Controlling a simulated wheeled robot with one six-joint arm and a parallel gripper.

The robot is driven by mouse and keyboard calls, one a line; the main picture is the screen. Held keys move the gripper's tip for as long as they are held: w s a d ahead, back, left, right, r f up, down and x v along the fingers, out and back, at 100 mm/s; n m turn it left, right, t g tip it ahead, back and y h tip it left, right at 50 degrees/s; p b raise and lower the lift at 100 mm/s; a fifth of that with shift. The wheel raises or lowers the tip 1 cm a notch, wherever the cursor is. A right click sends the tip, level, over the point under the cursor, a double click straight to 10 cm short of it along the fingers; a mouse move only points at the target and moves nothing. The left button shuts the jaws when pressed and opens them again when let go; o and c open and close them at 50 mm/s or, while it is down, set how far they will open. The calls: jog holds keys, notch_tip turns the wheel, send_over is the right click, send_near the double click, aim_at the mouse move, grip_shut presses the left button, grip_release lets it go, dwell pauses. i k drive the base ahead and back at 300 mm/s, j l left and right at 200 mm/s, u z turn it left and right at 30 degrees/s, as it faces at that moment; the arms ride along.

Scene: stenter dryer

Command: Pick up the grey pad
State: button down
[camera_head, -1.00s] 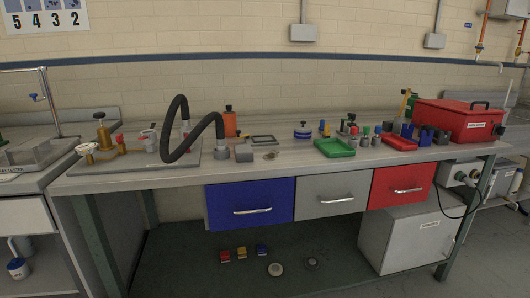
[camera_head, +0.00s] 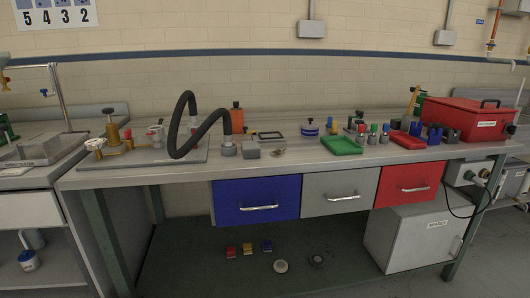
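A small grey block (camera_head: 250,150) lies on the bench top, just right of the foot of the black hose; it may be the grey pad, but it is too small to be sure. A grey-framed rectangular piece (camera_head: 270,136) lies just behind and right of it. A small round dish-like item (camera_head: 277,152) is close to its right. My gripper is not in view.
The bench (camera_head: 330,168) has blue, grey and red drawers below. A black hose (camera_head: 185,120) arches left of the block. A green tray (camera_head: 342,145), small coloured parts and a red box (camera_head: 466,118) stand to the right. The bench's front edge is mostly clear.

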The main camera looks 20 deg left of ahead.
aim_at(251, 150)
jog(key=u, duration=1.2)
